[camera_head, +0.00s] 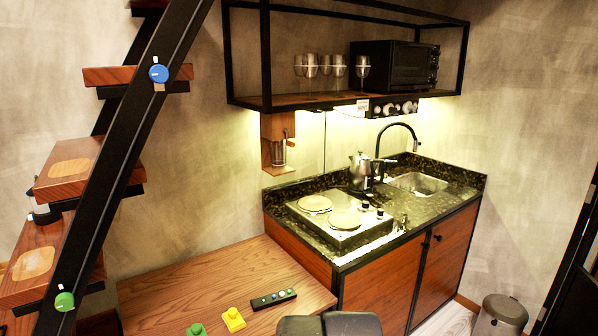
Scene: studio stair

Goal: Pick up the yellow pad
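The yellow pad (233,320) is a small bright yellow block with a raised part on top. It lies on the wooden table (185,285) near the bottom of the view. A similar green piece (196,329) is to its left, partly cut off by the bottom edge. A black strip with several coloured buttons (273,299) lies to its right. I cannot make out my gripper in this view, and nothing is seen touching the yellow pad.
Dark rounded shapes (330,325) at the bottom edge, right of the pad, are unclear. A staircase with a black rail (120,160) rises at left. The kitchen counter (420,210) with hotplates and sink stands behind right. The table behind the pad is bare.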

